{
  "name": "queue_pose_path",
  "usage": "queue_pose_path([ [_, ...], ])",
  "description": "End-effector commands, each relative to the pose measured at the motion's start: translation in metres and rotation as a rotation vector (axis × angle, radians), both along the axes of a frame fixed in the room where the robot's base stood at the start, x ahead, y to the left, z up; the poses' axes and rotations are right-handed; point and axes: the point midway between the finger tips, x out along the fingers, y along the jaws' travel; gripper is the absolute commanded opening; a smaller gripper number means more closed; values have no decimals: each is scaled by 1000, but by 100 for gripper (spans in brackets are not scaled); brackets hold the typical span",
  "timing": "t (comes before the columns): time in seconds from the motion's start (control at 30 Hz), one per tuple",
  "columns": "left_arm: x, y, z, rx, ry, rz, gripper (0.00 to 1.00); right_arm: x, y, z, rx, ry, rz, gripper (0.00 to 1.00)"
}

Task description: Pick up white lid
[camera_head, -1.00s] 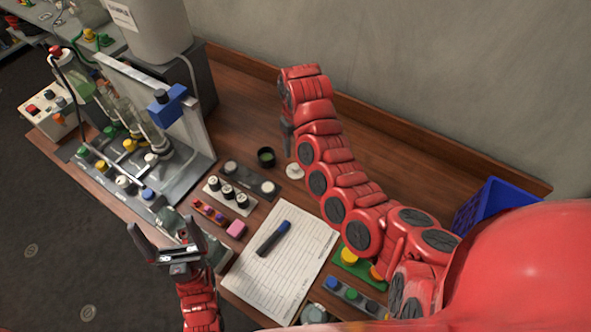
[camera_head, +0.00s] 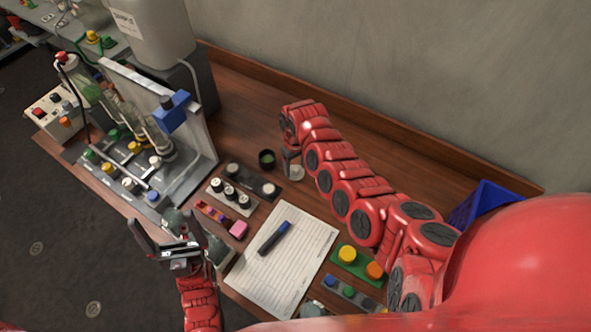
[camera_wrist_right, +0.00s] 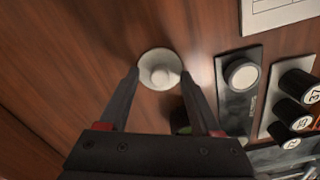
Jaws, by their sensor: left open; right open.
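The white lid (camera_head: 297,173) is a small round disc with a knob, lying flat on the wooden bench. It also shows in the right wrist view (camera_wrist_right: 160,62). My right gripper (camera_head: 290,158) is open over the lid. In the right wrist view, the right gripper's (camera_wrist_right: 159,76) fingertips are on either side of the lid, near its edges. I cannot tell whether they touch it. My left gripper (camera_head: 167,226) is open and empty, near the bench's front edge at lower left.
A small dark round container (camera_head: 267,160) stands close beside the lid. A paper with a marker (camera_head: 273,238) lies in front. Bench behind the lid is clear.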

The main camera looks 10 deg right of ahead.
Motion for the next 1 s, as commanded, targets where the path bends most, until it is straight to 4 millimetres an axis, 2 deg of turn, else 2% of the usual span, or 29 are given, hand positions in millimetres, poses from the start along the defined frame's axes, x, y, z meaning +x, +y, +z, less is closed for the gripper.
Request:
queue_pose_path([
  [0.2,0,0,0,0,0,0,100,0,0,0,0,0,0,63],
  [0.5,0,0,0,0,0,0,100,0,0,0,0,0,0,9],
  [0.57,0,0,0,0,0,0,100,0,0,0,0,0,0,0],
  [1.0,0,0,-1,0,0,0,100,1,0,1,-1,-1,1,0],
])
